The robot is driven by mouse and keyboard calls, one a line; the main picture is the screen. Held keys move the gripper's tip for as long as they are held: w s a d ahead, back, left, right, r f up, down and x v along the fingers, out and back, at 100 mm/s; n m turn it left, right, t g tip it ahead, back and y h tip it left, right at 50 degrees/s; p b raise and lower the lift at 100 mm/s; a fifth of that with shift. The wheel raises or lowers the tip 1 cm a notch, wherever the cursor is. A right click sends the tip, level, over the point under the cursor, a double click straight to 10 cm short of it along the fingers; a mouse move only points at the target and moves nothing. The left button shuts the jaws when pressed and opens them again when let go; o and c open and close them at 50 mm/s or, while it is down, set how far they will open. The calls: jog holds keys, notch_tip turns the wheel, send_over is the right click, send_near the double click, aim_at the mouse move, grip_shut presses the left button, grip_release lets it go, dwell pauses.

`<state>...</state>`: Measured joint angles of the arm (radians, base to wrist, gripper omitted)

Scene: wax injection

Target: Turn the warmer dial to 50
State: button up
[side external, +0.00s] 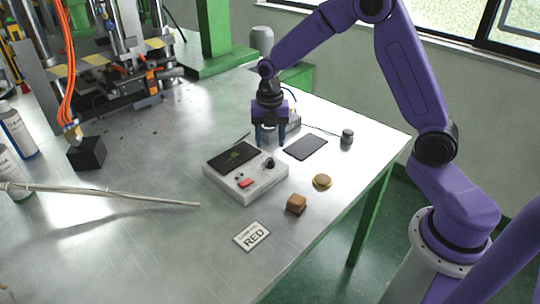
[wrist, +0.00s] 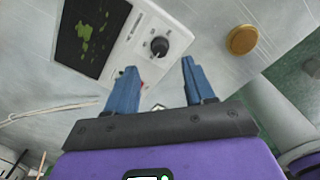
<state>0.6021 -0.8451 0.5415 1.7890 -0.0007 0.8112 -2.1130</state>
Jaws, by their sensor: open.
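The warmer (side external: 245,185) is a white box with a dark top panel, a red switch and a round black dial (side external: 269,162). It sits on the metal table. The dial also shows in the wrist view (wrist: 159,46), with a scale around it that is too small to read. My gripper (side external: 270,143) points down just behind the dial in the side view. Its two blue fingers are apart and empty. In the wrist view, my gripper (wrist: 159,66) has the dial beyond the fingertips, roughly in line with the gap. I see no contact with the dial.
A dark flat pad (side external: 306,147) lies right of my gripper, with a small dark cylinder (side external: 347,137) beyond. A metal rod (side external: 120,195) and black block (side external: 87,153) are left.

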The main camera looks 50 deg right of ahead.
aim_at(270, 159)
jog(key=shift+f, duration=3.15)
grip_shut()
